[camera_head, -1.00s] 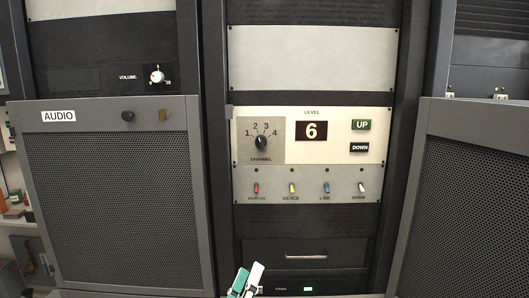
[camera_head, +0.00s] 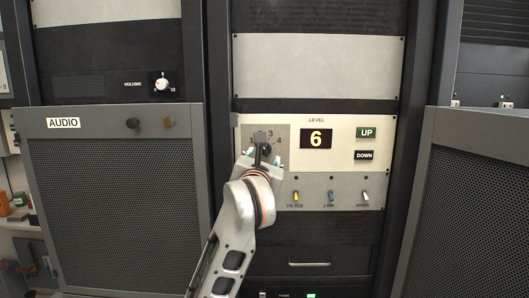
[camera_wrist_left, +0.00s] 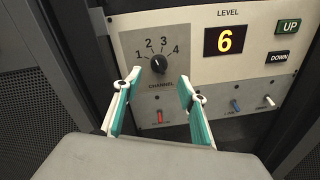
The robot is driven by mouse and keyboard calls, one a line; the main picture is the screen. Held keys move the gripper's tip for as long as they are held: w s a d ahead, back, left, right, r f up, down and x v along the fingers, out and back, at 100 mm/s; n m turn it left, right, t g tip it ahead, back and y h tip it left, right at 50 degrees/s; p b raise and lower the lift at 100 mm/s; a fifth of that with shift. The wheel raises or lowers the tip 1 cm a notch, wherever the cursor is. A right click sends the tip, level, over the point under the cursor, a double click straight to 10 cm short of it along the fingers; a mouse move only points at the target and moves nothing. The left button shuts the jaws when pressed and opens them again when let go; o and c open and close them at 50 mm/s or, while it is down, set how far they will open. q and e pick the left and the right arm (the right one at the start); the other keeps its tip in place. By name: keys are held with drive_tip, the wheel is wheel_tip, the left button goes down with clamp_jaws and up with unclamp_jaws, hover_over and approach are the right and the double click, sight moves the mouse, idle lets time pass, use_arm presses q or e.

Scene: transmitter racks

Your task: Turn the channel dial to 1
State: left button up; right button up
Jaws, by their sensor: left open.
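The channel dial (camera_wrist_left: 158,63) is a round black knob on a grey plate marked 1 to 4, clear in the left wrist view. Its exact pointer setting is too small to read surely. My left gripper (camera_wrist_left: 159,84) is open, with its green-and-white fingers below the dial in that picture, one toward each side and nothing between them. In the head view, my left gripper (camera_head: 263,158) is in front of the channel plate (camera_head: 243,135) and hides most of the dial and the numbers 1 and 2. My right gripper is out of view.
Right of the dial are the level display (camera_head: 316,138) reading 6, the UP button (camera_head: 367,133) and the DOWN button (camera_head: 364,155). Mesh-fronted cabinets (camera_head: 125,200) flank the rack.

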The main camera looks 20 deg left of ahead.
sight(265, 151)
use_arm(q)
drive_tip(key=p+x, duration=0.1)
drive_tip(key=x, duration=0.6)
drive_tip(key=shift+w+a, duration=0.1)
drive_tip(key=c, duration=1.1)
